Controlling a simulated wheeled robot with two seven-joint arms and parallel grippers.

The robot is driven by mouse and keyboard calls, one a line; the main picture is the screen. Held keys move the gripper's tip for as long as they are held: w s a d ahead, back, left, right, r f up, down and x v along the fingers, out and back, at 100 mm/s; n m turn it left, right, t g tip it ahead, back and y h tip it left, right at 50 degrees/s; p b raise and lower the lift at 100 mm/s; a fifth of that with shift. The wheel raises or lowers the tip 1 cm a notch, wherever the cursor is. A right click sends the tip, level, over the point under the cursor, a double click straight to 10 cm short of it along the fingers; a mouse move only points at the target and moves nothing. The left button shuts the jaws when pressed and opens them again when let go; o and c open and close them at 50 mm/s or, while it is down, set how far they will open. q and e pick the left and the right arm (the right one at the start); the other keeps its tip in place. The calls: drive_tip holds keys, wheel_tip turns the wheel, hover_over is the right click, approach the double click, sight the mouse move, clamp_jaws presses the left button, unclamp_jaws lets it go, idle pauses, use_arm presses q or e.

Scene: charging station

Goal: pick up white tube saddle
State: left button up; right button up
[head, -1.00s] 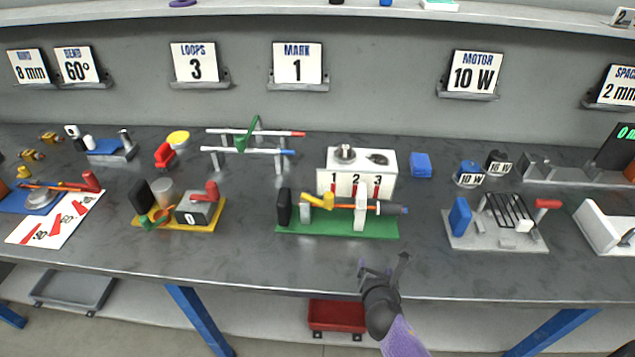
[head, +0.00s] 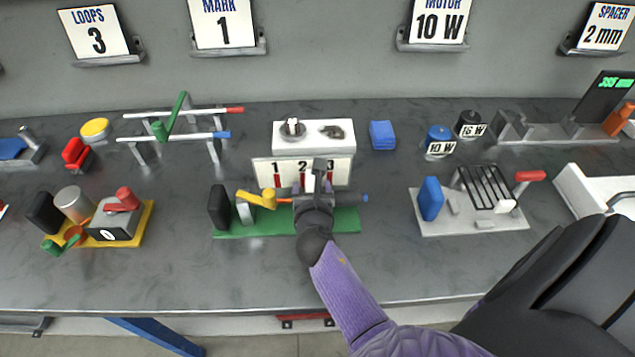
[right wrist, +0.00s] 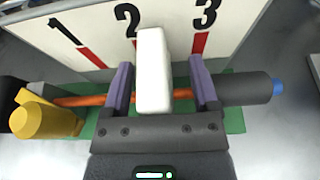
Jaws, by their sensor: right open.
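The white tube saddle (right wrist: 153,70) is a pale upright block in the right wrist view. It stands across the orange tube (right wrist: 80,100), on the green base (head: 228,234). My right gripper (head: 318,180) is over the right part of this base in the head view and hides the saddle there. In the right wrist view its open purple fingers stand on either side of the saddle, with gaps on both sides. My left gripper is not in view.
A yellow clamp piece (head: 258,198) and a black block (head: 218,207) are on the base's left part. A grey plate with a wire rack (head: 440,228) is to the right. The table front is clear.

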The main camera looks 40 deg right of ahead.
drive_tip(key=shift+s+a+r, duration=0.2)
drive_tip(key=shift+s+a, duration=0.05)
drive_tip(key=shift+c, duration=0.3)
clamp_jaws()
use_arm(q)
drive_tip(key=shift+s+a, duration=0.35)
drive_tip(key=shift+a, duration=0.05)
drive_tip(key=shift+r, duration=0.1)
